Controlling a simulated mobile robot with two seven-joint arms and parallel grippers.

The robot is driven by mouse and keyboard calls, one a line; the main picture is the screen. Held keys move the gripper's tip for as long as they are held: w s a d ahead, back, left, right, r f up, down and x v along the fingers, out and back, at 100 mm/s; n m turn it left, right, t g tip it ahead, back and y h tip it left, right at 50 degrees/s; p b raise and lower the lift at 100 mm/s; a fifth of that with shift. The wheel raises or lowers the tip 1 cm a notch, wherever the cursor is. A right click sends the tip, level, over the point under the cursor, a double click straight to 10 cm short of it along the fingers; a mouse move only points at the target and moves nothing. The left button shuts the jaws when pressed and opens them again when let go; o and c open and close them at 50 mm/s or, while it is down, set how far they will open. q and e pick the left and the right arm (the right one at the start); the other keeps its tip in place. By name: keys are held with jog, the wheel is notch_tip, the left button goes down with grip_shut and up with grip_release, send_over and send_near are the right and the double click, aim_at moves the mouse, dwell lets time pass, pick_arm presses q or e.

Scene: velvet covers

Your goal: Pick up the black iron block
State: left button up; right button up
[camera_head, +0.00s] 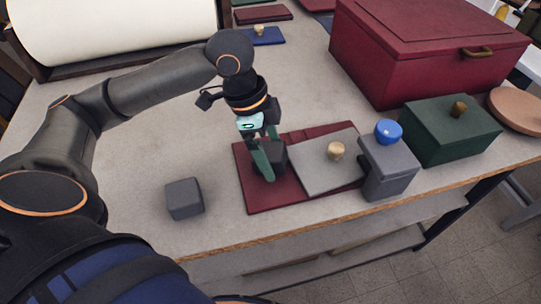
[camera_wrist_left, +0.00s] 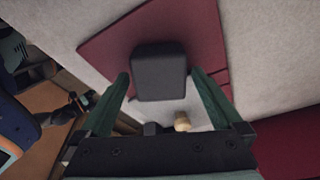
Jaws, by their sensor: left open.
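The black block (camera_head: 279,156) sits on a dark red mat (camera_head: 250,192) near the table's front. My left gripper (camera_head: 268,158) points down over it, jaws open, with a green finger on either side. In the left wrist view, the block (camera_wrist_left: 160,68) shows between the spread fingertips (camera_wrist_left: 160,80), with a gap on each side. A finger hides part of the block in the head view. My right gripper is not in view.
A dark grey cube (camera_head: 184,199) stands left of the mat. A grey lid with a wooden knob (camera_head: 315,166) lies right of the block. Beyond are a grey box with a blue knob (camera_head: 389,172), a green box (camera_head: 450,138) and a large red chest (camera_head: 400,62).

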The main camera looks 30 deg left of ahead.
pick_arm(q)
grip_shut()
dwell(0.8)
jog(key=shift+r, duration=0.1)
